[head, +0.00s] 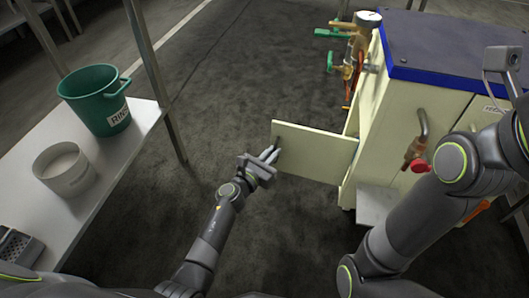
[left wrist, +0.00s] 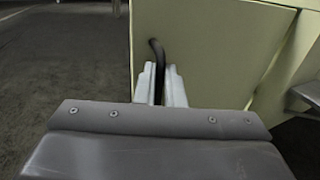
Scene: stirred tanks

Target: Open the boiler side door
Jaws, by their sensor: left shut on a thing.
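The boiler (head: 400,130) is a cream cabinet with a blue-edged dark top, at the right in the head view. Its cream side door (head: 318,155) stands swung out from the boiler's left side, with a gap into the cabinet behind it. In the left wrist view the door (left wrist: 215,60) fills the middle. My left gripper (head: 270,155) is at the door's outer end, shut on the dark door handle (left wrist: 157,52); the fingers (left wrist: 160,88) hide its lower part. My right arm crosses the right side of the head view; its gripper is not seen.
A white table (head: 112,170) at the left holds a green bucket (head: 95,100) and a white tub (head: 64,170). Pipes and a gauge (head: 367,19) stick out at the boiler's far side. A red-handled tap (head: 418,165) is on its front. The floor (head: 225,75) left of the door is clear.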

